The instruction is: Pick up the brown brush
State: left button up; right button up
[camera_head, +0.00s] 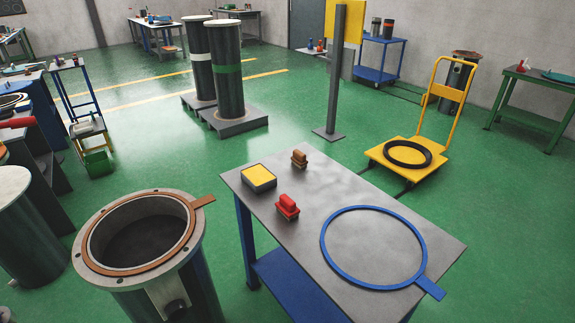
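The brown brush (299,159) stands on the far part of the grey-topped table (340,200), near its back edge. It is a small block with a brown upper part. A box with a yellow top (259,178) sits at the table's left edge, left of the brown brush. Neither of my grippers shows in the head view, and nothing touches the brown brush.
A blue ring with a tab (373,248) lies on the table's right part. An open flanged cylinder (140,240) with a brown gasket stands left of the table. A yellow cart (406,150) carrying a black ring stands behind right.

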aim_at(298, 159)
jog(key=z, duration=2.5)
jog(key=i+u, duration=0.1)
jog(key=i, duration=0.65)
jog(key=i+u, duration=0.1)
jog(key=i, duration=0.7)
jog(key=i+l+u, duration=0.1)
jog(key=i, duration=0.65)
jog(key=i+u, duration=0.65)
jog(key=i+l+u, duration=0.15)
jog(key=i+u, duration=0.2)
jog(key=i+j+u, duration=0.1)
jog(key=i+u, duration=0.55)
jog(key=u, duration=0.15)
jog(key=i+u, duration=0.4)
jog(key=i+j+u, duration=0.1)
jog(key=i+u, duration=0.45)
jog(key=u, duration=0.2)
jog(key=i+u, duration=0.35)
jog(key=k+l, duration=0.05)
